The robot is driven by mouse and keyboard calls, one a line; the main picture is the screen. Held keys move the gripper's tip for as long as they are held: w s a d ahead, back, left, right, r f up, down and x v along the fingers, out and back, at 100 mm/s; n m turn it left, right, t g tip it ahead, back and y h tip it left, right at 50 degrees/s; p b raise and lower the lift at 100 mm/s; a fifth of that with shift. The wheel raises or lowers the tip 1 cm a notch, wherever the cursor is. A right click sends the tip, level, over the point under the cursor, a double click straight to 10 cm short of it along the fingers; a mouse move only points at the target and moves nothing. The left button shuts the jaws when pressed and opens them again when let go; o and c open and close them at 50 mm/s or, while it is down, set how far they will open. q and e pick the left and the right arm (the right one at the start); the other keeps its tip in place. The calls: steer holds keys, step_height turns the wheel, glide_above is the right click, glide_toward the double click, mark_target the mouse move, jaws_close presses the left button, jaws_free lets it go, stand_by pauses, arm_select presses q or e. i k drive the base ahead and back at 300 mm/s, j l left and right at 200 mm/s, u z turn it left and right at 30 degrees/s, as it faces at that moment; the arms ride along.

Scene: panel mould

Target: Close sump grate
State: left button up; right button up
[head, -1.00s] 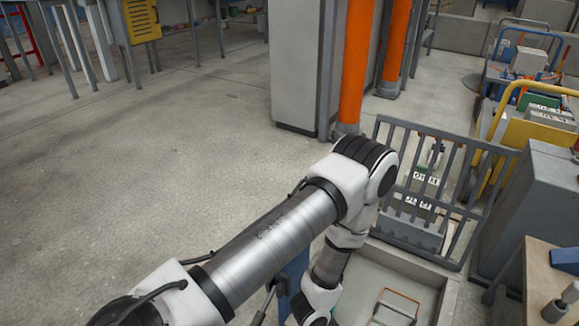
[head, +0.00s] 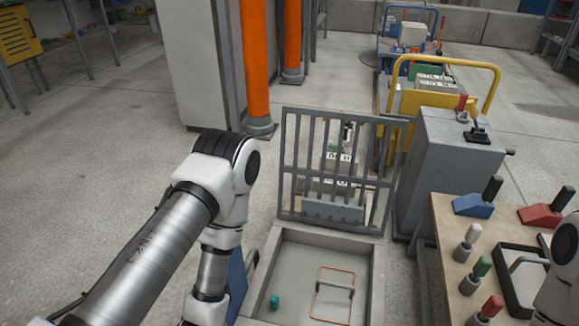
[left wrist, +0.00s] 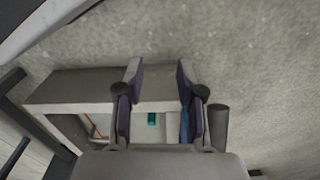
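The sump grate (head: 335,170) is a grey barred panel standing upright, raised at the back edge of the sump pit. The pit's pale rim (head: 372,285) frames an open, uncovered pit. In the left wrist view, the pit rim (left wrist: 75,90) lies beyond my left gripper (left wrist: 158,75). Its two fingers are apart with nothing between them, and they are clear of the grate. Dark bars at the left edge of that view may be part of the grate. In the head view my left arm reaches down left of the pit, its gripper hidden. My right gripper is out of view.
A small teal cylinder (head: 274,301) and an orange wire frame (head: 333,293) lie in the pit. A grey cabinet (head: 450,165) stands right of the grate, with a tool bench (head: 440,215) in front. Orange pipes (head: 256,70) rise behind. Floor at left is clear.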

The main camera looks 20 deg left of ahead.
mark_target(359, 118)
steer(key=k+j+u, duration=0.1)
steer(key=u, duration=0.4)
steer(key=j+u, duration=0.35)
steer(key=u, duration=0.15)
steer(key=j+u, duration=0.3)
steer(key=u, duration=0.2)
steer(key=j+u, duration=0.3)
steer(key=u, duration=0.2)
steer(key=i+j+z, duration=0.15)
steer(key=i, duration=0.35)
steer(key=i+j+z, duration=0.15)
steer(key=i+j, duration=0.25)
steer(key=i+j+z, duration=0.2)
steer(key=i+j, duration=0.15)
steer(key=i, duration=0.25)
steer(key=i+l+z, duration=0.2)
steer(key=i+z, duration=0.8)
steer(key=i+j+z, duration=0.1)
steer(key=i+z, duration=0.35)
steer(key=i+j+z, duration=0.3)
steer(key=z, duration=0.2)
steer(key=i+j+z, duration=0.5)
